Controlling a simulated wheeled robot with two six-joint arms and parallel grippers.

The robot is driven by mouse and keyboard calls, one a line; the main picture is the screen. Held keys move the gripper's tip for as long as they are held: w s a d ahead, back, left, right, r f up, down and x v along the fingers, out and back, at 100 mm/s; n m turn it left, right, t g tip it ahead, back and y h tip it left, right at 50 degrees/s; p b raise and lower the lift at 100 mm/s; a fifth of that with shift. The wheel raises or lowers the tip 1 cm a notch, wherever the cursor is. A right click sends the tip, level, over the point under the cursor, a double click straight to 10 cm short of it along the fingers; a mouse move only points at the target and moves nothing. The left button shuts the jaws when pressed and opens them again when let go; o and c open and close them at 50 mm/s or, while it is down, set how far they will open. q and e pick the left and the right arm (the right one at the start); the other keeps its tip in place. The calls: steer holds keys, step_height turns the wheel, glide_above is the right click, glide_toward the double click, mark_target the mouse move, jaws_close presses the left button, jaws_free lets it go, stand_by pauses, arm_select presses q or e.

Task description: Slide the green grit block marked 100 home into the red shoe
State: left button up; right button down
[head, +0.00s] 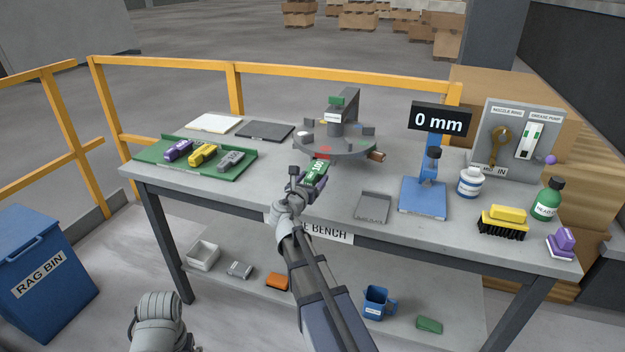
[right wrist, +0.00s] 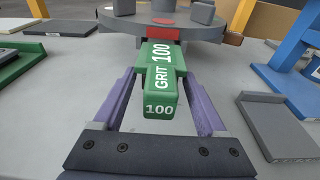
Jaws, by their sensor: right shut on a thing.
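The green grit block (head: 316,172) is marked 100. It also shows in the right wrist view (right wrist: 160,75), with GRIT 100 on top and 100 on its near end. My right gripper (right wrist: 158,100) is shut on it, a purple finger along each side. The red shoe (right wrist: 164,34) is at the near edge of the round grey turntable (head: 335,146), straight beyond the block's far end. The block's far end appears to meet the shoe; how far it is in I cannot tell. My left gripper is not in view; only a grey part of my left arm shows.
A green tray (head: 150,158) with purple, yellow and grey blocks lies at left. A grey tray (head: 373,208) lies right of my gripper. A blue stand (head: 423,198) with a 0 mm display (head: 440,121), bottles and a yellow brush (head: 503,221) stand at right.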

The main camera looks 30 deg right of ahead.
mark_target(319, 168)
steer(key=shift+r+x, duration=0.15)
steer(key=shift+x, duration=0.9)
steer(key=shift+r+x, duration=0.2)
steer(key=shift+x, duration=0.85)
steer(key=shift+r+x, duration=0.15)
steer(key=shift+x, duration=0.85)
stand_by(1.0)
jaws_free()
steer(key=shift+d, duration=0.1)
steer(key=p+v, duration=0.1)
steer(key=v, duration=0.7)
steer(key=shift+w, duration=0.1)
